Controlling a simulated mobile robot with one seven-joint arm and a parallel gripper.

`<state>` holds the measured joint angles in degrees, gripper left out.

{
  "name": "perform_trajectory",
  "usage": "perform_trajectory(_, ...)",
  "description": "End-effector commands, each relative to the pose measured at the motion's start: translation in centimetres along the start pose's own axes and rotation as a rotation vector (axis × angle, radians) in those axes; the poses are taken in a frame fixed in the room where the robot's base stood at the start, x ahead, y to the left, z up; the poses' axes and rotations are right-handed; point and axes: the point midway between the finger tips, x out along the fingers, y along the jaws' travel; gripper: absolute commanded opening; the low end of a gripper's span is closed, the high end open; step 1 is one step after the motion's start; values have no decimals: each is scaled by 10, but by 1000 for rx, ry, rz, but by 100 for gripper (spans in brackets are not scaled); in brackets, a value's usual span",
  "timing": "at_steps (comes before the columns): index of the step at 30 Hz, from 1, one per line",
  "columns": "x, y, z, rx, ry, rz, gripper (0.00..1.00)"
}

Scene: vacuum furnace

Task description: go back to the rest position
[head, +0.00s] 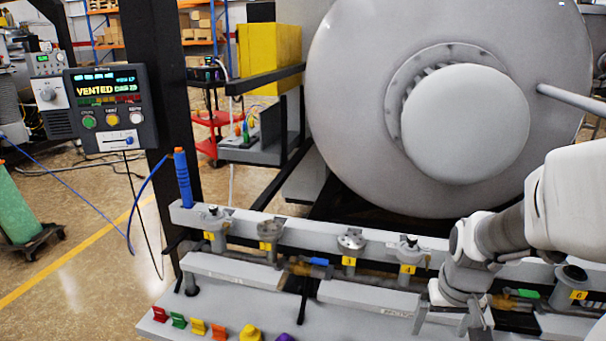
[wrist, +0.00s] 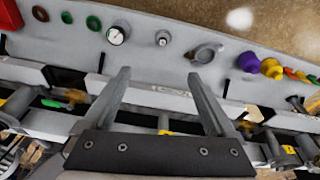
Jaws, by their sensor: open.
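My gripper (head: 450,318) is low at the right in the head view, in front of the grey rail with the numbered fittings. In the wrist view my gripper (wrist: 158,85) has its two fingers spread wide apart. Nothing is held between them. Past the fingers lies a pale bar with faint lettering (wrist: 172,98), and beyond it the grey panel. Whether the fingers touch the bar cannot be told.
The furnace's large round door (head: 350,100) stands behind the rail (head: 330,235). A control box reading VENTED (head: 110,105) is on a dark post at the left. Coloured pieces (head: 198,327) line the bench front. The wrist view shows two gauges (wrist: 116,35). Open floor lies left.

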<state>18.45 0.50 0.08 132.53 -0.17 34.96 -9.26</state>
Motion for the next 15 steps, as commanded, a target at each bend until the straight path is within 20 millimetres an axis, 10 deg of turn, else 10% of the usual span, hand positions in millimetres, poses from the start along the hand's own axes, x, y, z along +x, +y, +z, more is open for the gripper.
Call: perform_trajectory(15,-129,-74,63,-109,221,-54,91)
